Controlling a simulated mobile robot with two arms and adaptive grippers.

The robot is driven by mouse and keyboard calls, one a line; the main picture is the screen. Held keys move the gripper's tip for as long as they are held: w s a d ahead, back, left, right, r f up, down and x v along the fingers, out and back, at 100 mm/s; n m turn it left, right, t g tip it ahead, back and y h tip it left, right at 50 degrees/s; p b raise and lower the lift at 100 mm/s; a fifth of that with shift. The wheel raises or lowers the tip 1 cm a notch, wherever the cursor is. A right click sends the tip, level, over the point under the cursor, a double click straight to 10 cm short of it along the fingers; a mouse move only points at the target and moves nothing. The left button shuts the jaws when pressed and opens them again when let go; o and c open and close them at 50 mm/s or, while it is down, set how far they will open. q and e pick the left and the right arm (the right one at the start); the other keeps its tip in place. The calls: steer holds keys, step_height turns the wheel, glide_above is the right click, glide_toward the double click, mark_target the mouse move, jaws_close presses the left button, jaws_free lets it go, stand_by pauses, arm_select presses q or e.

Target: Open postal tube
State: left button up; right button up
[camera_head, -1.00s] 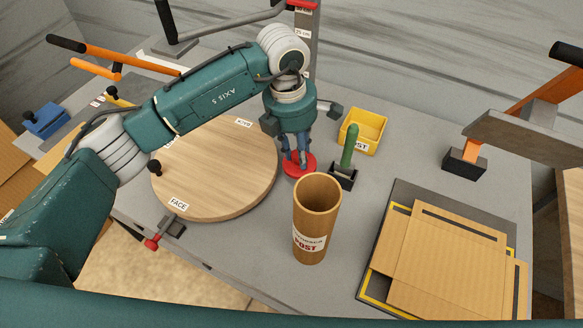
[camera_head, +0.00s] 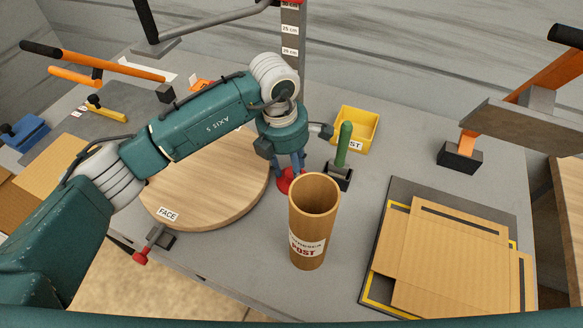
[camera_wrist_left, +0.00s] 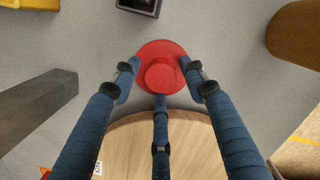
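The brown postal tube (camera_head: 312,220) stands upright on the grey table in the head view, its top open and its inside visible. It also shows at the top right of the left wrist view (camera_wrist_left: 298,35). The round red cap (camera_wrist_left: 160,68) is off the tube. My left gripper's (camera_head: 292,172) three blue fingers are closed around the cap's edge. The cap is to the left of the tube and behind it, partly hidden by the tube and fingers in the head view. Its height over the table is hard to tell. My right gripper is out of view.
A round wooden turntable (camera_head: 205,190) is left of the tube, partly under my left arm. A green-handled tool in a black holder (camera_head: 340,177) and a yellow bin (camera_head: 357,130) stand behind the tube. Flat cardboard (camera_head: 450,255) lies on a dark mat at right.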

mark_target(286, 181)
arm_select(q)
steer(key=shift+a, duration=0.1)
steer(key=shift+r, duration=0.2)
step_height(286, 181, up, 12)
steer(key=a+p, duration=0.1)
steer(key=p, duration=0.4)
steer(key=shift+s+a, duration=0.15)
steer(key=shift+s, duration=0.05)
steer(key=shift+f, duration=0.15)
